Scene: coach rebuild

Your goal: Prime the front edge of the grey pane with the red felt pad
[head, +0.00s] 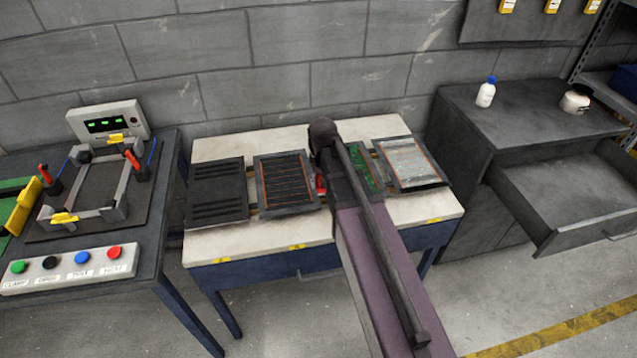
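A pale grey pane (408,159) with thin orange lines along its sides lies in a dark frame at the right end of the white-topped table (268,240). My arm reaches over the table from the front, left of this pane. A small red piece (320,184) shows beside the arm's end, between the orange-lined panel and the green board; it may be the red felt pad, but most of it is hidden. My gripper is largely hidden by my own arm, so its fingers and anything between them cannot be made out.
A slotted dark panel (217,190), an orange-lined panel (285,180) and a partly hidden green board (368,172) share the table. A clamp fixture with buttons (72,262) stands left. At right, a cabinet carries a white bottle (486,94) and a jar (576,100); its drawer (570,185) is open.

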